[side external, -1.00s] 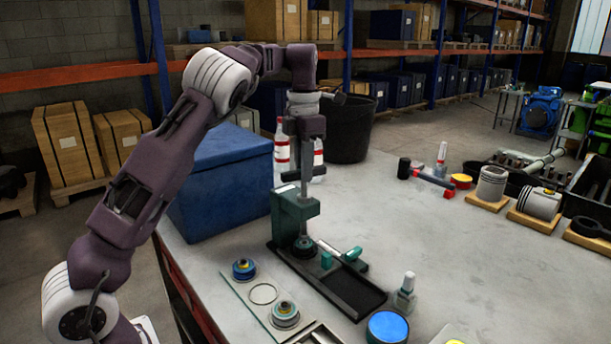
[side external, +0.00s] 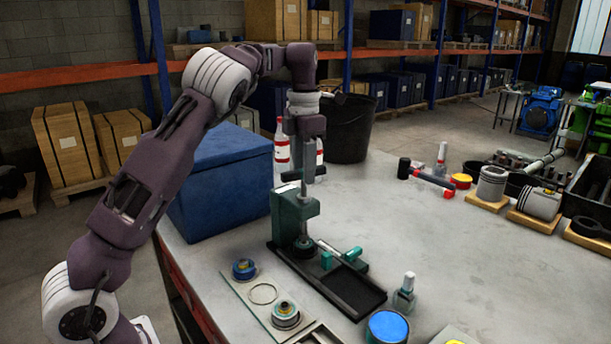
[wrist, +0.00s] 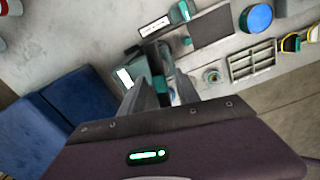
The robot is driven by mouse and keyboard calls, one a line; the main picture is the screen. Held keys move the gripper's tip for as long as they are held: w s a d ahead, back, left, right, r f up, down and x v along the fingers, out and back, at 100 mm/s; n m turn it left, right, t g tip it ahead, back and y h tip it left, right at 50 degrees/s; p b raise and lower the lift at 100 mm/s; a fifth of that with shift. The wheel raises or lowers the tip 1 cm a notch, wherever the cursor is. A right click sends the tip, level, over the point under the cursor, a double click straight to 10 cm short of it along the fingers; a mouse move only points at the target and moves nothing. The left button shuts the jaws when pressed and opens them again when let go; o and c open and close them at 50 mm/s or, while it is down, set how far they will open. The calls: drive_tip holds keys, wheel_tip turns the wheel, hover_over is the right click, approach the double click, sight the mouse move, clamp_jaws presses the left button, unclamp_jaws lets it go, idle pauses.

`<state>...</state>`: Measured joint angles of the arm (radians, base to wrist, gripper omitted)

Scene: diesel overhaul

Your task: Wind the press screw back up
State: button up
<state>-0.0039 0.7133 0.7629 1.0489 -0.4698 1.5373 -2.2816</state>
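The green press (side external: 295,213) stands upright on its dark base at the table's near left. Its screw runs down through the green head, and the lower end (side external: 304,240) sits near a dark round part on the base. My gripper (side external: 304,180) points straight down at the top of the press screw, directly above the head. In the wrist view the two grey fingers (wrist: 161,92) stand apart, with the teal press between and beyond them. The fingers cover the top of the screw, so I cannot tell whether they grip it.
A large blue box (side external: 222,185) stands close left of the press. Bottles (side external: 281,147) and a black bin (side external: 346,128) are behind. A plate with round parts (side external: 262,295), a small bottle (side external: 404,295) and a blue-topped tin (side external: 387,327) are in front.

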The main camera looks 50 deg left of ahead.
drive_tip(key=shift+r, duration=2.75)
